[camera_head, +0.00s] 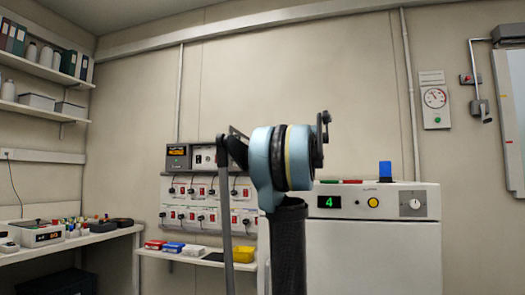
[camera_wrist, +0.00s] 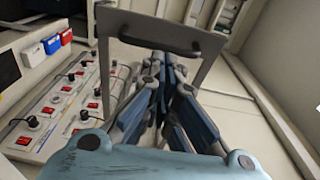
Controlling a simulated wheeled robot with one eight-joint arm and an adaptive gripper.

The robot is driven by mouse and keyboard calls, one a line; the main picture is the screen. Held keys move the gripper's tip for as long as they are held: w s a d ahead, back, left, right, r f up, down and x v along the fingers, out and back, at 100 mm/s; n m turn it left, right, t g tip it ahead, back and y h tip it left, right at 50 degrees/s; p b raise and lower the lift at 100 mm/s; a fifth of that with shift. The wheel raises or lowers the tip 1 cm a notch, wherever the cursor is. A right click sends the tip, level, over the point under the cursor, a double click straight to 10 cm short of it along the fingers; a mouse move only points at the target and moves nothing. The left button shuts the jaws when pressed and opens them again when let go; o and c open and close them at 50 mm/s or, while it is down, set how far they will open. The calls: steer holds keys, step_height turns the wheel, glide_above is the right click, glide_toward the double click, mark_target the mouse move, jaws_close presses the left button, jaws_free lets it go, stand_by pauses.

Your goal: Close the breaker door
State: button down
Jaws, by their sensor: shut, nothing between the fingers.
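The breaker door is a grey frame with a dark bar handle (camera_wrist: 160,42). In the wrist view, its top rail (camera_wrist: 125,18) crosses above my gripper. In the head view, a thin grey upright (camera_head: 225,220), apparently the door nearly edge-on, stands out in front of the breaker panel (camera_head: 180,200). The door looks open, with the panel's switches uncovered. My gripper (camera_wrist: 163,65) is shut and empty, with its fingers in front of the door frame just below the handle. I cannot tell whether they touch it. In the head view, my arm hides the fingers.
In the wrist view, red switches and black knobs (camera_wrist: 75,90) lie left of my gripper. A white cabinet (camera_head: 370,250) stands right of the panel. A shelf below holds a yellow bin (camera_head: 243,254) and small boxes. A workbench (camera_head: 70,243) is at left.

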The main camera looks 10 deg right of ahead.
steer(key=x, duration=0.3)
stand_by(0.5)
